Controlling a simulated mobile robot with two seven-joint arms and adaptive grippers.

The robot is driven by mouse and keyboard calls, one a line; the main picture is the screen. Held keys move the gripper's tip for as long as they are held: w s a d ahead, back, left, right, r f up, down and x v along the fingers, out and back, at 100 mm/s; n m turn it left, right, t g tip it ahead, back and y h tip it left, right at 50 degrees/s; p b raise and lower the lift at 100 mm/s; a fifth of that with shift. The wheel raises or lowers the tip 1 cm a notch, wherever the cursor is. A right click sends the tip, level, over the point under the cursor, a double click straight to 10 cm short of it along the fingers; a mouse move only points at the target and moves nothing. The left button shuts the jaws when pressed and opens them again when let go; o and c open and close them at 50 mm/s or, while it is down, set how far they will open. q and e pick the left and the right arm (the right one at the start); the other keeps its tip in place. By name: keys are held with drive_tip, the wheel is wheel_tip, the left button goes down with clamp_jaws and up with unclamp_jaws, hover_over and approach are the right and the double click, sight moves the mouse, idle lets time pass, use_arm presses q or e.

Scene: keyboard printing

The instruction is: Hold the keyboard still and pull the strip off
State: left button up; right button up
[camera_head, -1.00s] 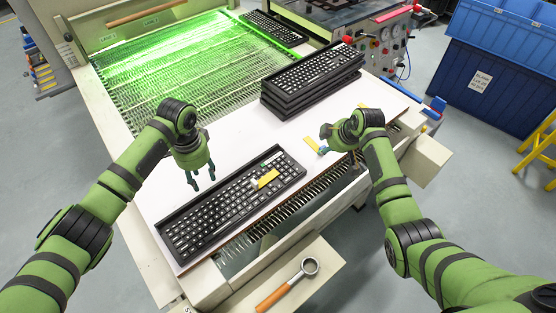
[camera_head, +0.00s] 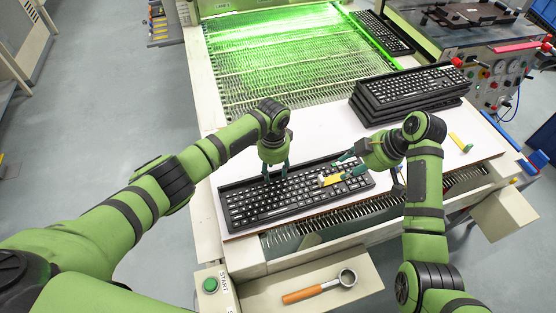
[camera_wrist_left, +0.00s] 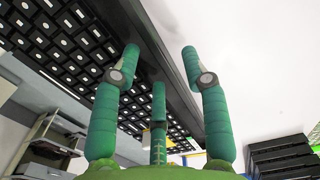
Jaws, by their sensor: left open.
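The black keyboard (camera_head: 245,208) lies on the white tabletop near its front edge, with a yellow strip (camera_head: 332,181) on the right part of its keys. My left gripper (camera_head: 276,178) is open, fingers down over the keyboard's middle at its back edge. In the left wrist view, my spread fingers (camera_wrist_left: 158,70) stand against the keyboard (camera_wrist_left: 60,45) and its raised rim; contact is unclear. My right gripper (camera_head: 351,166) is at the strip, over the keyboard's right end. Whether it grips the strip cannot be told.
A stack of black keyboards (camera_head: 410,95) stands behind on the right. Another yellow strip (camera_head: 460,142) lies on the tabletop to the right. A green-lit conveyor (camera_head: 280,60) is behind. A wooden-handled tool (camera_head: 305,294) lies on the front shelf beside a green start button (camera_head: 211,285).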

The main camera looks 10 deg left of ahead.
use_arm(q)
drive_tip(key=shift+f, duration=0.55)
drive_tip(key=shift+c, duration=0.4)
clamp_jaws()
